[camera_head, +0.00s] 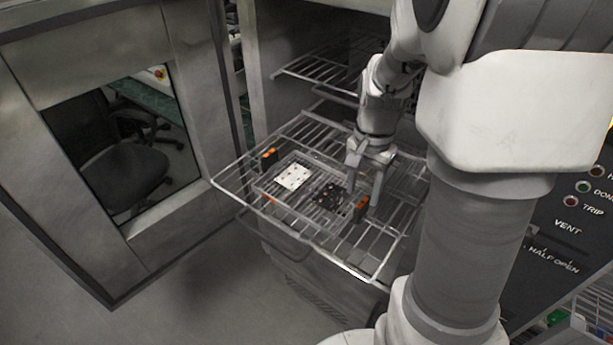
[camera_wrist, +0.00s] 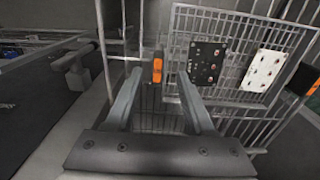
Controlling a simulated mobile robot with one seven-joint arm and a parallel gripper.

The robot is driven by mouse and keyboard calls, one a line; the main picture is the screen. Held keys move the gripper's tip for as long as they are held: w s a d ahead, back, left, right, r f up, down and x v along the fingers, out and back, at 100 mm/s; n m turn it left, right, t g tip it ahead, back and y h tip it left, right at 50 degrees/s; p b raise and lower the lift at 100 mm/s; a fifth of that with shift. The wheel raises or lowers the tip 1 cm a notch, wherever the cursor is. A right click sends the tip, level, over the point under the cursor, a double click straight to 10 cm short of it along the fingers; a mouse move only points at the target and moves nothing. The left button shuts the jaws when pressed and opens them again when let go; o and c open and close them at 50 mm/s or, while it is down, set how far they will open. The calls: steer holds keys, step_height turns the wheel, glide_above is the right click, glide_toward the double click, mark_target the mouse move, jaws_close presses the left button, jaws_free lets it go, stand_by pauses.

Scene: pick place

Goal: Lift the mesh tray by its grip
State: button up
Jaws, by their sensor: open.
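The mesh tray (camera_wrist: 225,20) lies on a pulled-out wire rack. It carries a black board (camera_head: 329,196) and a white board (camera_head: 292,176). It has an orange and black grip at each end: the near grip (camera_head: 360,208) and the far grip (camera_head: 268,155). My gripper (camera_head: 363,187) is open above the rack at the tray's near end. In the wrist view my gripper (camera_wrist: 158,75) has the near grip (camera_wrist: 157,68) showing between its two fingers, a little ahead. I cannot tell whether either finger touches it.
The wire rack (camera_head: 345,262) sticks out of an open oven chamber, with another rack (camera_head: 305,65) higher inside. The oven door (camera_head: 185,110) stands open at left. A control panel (camera_head: 560,215) is at right. The floor (camera_head: 200,280) in front is clear.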

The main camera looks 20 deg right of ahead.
mark_target(362, 203)
steer(key=f, duration=0.5)
steer(key=shift+s, duration=0.2)
steer(key=shift+r, duration=0.1)
jaws_close()
